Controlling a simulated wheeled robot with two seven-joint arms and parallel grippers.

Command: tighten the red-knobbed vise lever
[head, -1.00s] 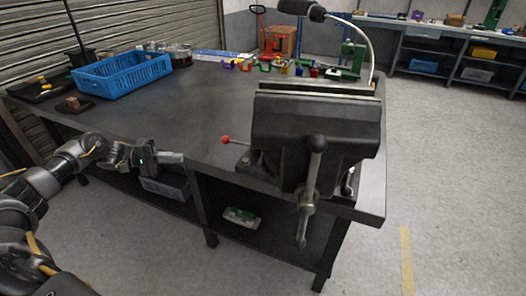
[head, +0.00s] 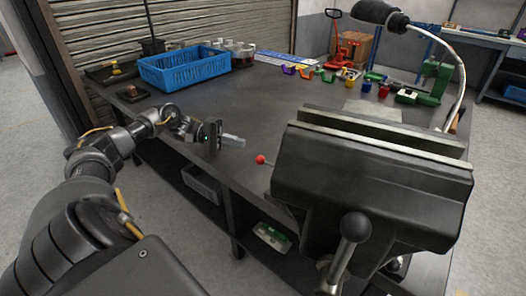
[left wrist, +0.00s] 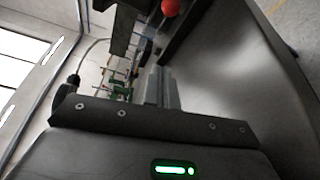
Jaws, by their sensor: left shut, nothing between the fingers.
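The dark vise (head: 370,185) stands at the near right corner of the workbench in the head view. Its small lever ends in a red knob (head: 260,160), sticking out at the vise's left side. The red knob also shows at the top of the left wrist view (left wrist: 171,7). A larger lever with a black ball (head: 355,226) hangs at the vise's front. My left gripper (head: 236,141) is shut and empty, a little left of the red knob and apart from it. Its shut fingers show in the left wrist view (left wrist: 161,88). My right gripper is not in view.
A blue crate (head: 185,72) stands at the back left of the bench (head: 262,95). Several small coloured parts lie at the back, near a green device (head: 434,80) and a lamp (head: 368,12). The bench middle is clear. A grey bin (head: 201,184) sits on the shelf below.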

